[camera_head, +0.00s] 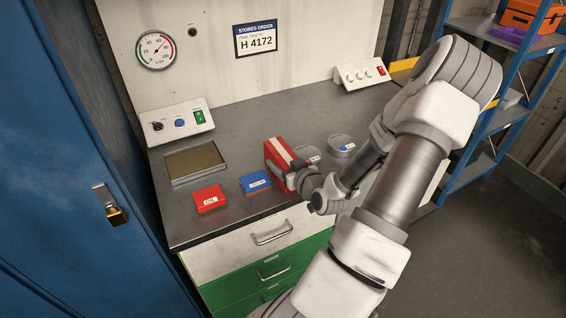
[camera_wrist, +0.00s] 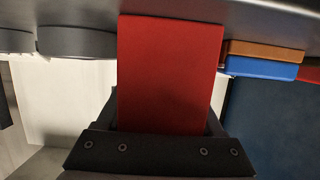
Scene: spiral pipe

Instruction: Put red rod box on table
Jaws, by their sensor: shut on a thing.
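The red rod box, a long red box with a white stripe (camera_head: 279,156), stands over the right part of the grey table (camera_head: 240,119). My gripper (camera_head: 297,176) is shut on its near end, at the table's front edge. In the wrist view the red box (camera_wrist: 170,65) fills the space between the dark fingers and reaches to the grey table surface. I cannot tell whether its underside touches the table.
A blue box (camera_head: 255,182) and a small red box (camera_head: 209,198) lie left of it. A shallow tray (camera_head: 174,180) is behind them. Round grey containers (camera_head: 341,145) stand to the right. A blue locker (camera_head: 75,130) borders the left side.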

